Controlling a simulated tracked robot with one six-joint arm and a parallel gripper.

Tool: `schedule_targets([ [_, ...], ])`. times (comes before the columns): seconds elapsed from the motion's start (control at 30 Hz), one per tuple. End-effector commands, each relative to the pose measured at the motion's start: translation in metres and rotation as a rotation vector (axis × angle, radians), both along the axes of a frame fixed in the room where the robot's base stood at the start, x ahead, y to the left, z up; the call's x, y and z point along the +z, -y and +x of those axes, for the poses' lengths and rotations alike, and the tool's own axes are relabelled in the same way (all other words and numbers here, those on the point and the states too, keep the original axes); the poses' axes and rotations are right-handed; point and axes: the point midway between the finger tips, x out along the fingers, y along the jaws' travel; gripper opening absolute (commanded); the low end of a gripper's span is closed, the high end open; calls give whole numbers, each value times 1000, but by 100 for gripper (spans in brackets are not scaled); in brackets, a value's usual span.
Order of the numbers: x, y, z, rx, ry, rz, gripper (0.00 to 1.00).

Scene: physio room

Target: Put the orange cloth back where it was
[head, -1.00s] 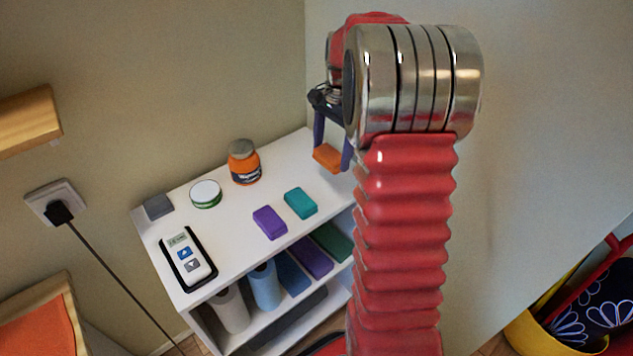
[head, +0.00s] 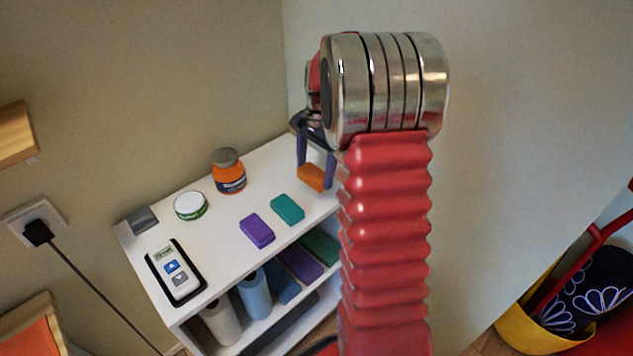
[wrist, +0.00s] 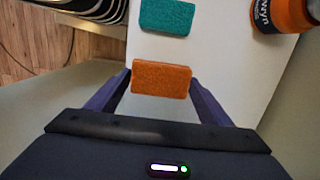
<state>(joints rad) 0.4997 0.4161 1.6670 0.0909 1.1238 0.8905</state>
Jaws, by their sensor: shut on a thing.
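The orange cloth (head: 312,177) is a small folded block. My gripper (head: 314,172) is shut on it, with one dark purple finger on each side. The cloth is over the right end of the white shelf top (head: 215,240); I cannot tell whether it touches the surface. In the wrist view the orange cloth (wrist: 161,79) lies level between the fingertips, apart from a teal cloth (wrist: 167,16) beyond it. The teal cloth (head: 288,209) and a purple cloth (head: 257,230) lie side by side on the shelf top.
Rolls and folded cloths fill the lower shelf. A wall borders the right end. A yellow bin (head: 540,325) stands at right.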

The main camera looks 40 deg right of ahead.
Motion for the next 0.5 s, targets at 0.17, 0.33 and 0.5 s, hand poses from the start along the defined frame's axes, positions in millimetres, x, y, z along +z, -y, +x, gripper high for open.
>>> schedule_targets([
  [0.17,-1,0,0,1,0,0,49],
  [0.33,-18,-1,0,0,-3,2,49],
  [0.5,-42,-1,0,1,-3,2,49],
])
